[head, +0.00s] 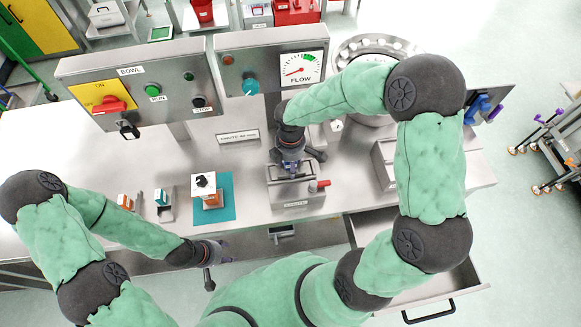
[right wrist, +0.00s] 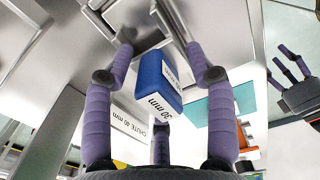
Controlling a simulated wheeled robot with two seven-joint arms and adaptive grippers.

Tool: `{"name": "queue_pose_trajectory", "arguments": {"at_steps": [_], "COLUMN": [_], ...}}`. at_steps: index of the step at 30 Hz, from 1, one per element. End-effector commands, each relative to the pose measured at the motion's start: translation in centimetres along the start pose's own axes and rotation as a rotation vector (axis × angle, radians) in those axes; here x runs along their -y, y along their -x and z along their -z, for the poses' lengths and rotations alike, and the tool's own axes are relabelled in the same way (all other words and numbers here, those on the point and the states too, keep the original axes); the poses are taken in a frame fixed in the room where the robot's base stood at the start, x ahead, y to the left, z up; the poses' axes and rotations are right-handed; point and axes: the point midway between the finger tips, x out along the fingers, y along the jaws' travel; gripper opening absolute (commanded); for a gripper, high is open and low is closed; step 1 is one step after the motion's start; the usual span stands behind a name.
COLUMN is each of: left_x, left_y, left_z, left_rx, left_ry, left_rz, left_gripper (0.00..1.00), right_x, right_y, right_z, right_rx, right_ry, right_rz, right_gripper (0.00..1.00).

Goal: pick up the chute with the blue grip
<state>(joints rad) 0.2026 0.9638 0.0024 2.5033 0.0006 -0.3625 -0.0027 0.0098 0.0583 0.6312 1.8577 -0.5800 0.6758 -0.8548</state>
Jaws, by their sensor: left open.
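The blue grip (right wrist: 160,82), a block with a "30 mm" label on its end, stands between the purple fingers of my right gripper (right wrist: 150,30) in the right wrist view. The fingers straddle it, with gaps at its near end; contact farther down is unclear. In the head view my right gripper (head: 290,165) points down over a grey metal fixture (head: 297,195) and mostly hides the blue grip; the chute's body is hard to make out. My left gripper (head: 215,252) is open and empty near the bench's front edge.
A block with a black knob (head: 205,183) stands on a teal mat (head: 228,207). Small orange (head: 125,201) and teal-topped (head: 162,198) parts sit to its left. A red handle (head: 320,184) projects beside the fixture. Control boxes (head: 140,88) line the back; an open drawer (head: 440,290) lies front right.

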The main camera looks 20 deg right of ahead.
Motion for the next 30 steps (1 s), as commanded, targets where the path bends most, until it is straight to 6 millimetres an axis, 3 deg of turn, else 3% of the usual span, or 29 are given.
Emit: {"name": "queue_pose_trajectory", "arguments": {"at_steps": [1,4,17,23,30], "left_x": [0.0,0.0,0.0,-0.2,-0.3], "left_y": [0.0,0.0,0.1,0.5,1.0], "left_z": [0.0,0.0,0.0,0.0,0.0], "left_rx": [0.0,0.0,0.0,0.0,0.0], "left_ry": [0.0,0.0,0.0,0.0,0.0], "left_rz": [0.0,0.0,0.0,0.0,0.0], "left_gripper": [0.52,0.52,0.52,0.52,0.52], "right_x": [0.0,0.0,0.0,-0.1,3.0], "right_y": [0.0,0.0,0.7,3.1,7.2], "right_z": [0.0,0.0,0.0,0.1,1.0], "right_rx": [0.0,0.0,0.0,-0.001,-0.002], "right_ry": [0.0,0.0,0.001,0.0,0.004], "right_rz": [0.0,0.0,-0.001,-0.004,-0.006], "right_gripper": [0.31,0.04,0.04,0.04,0.04]}}
